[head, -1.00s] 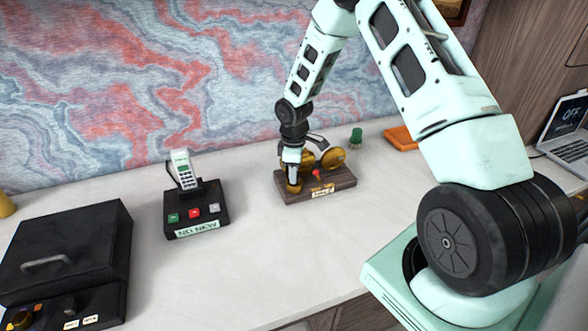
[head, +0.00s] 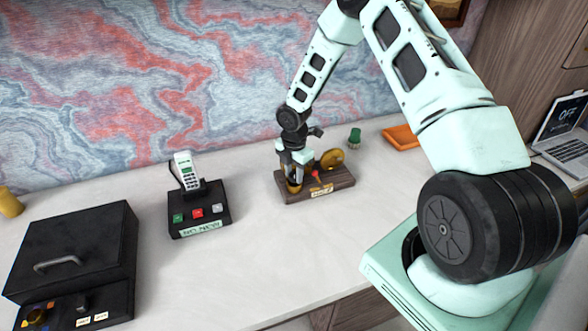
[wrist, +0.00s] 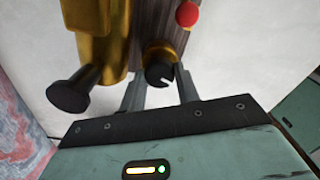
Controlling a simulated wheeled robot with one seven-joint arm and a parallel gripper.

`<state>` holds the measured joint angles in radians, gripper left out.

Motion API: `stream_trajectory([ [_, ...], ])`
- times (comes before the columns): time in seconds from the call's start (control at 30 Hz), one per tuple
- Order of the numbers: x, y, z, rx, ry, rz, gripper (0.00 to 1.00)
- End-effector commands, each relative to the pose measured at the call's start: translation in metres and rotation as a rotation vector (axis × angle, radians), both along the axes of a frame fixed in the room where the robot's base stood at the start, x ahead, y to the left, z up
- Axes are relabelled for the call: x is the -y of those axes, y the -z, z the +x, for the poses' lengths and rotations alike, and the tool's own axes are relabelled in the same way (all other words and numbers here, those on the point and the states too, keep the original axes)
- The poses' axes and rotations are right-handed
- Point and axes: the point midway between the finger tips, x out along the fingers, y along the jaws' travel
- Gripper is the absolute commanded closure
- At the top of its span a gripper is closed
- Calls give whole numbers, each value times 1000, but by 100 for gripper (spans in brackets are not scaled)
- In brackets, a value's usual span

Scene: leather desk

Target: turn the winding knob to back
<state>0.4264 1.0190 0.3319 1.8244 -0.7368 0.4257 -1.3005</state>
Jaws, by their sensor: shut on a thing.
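The winding knob (wrist: 159,74) is a small black knob with a white mark and a brass collar, seen in the wrist view. My gripper (wrist: 160,84) has one finger on each side of it and is shut on it. The knob belongs to a brass device on a wooden base (head: 338,184), which stands on the desk in the head view. There my gripper (head: 294,181) comes down at the base's left end and hides the knob. The white mark points to the lower right in the wrist view.
A black-ended brass crank (wrist: 70,95) is left of my gripper in the wrist view. A red ball (wrist: 187,14) sits on the device. A phone dock (head: 200,210) and a black box (head: 72,255) stand to the left. A green object (head: 355,136) is behind. The desk front is clear.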

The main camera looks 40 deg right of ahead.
Motion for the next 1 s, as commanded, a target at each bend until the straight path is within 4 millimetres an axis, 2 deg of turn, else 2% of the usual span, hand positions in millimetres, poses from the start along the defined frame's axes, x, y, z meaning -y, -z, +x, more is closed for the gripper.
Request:
stream_trajectory([
  [0.2, 1, -3, 2, 4, -165, 0, 91],
  [0.43, 1, -3, 2, 4, -281, -1, 91],
  [1.0, 1, -1, 2, 5, -350, -2, 91],
])
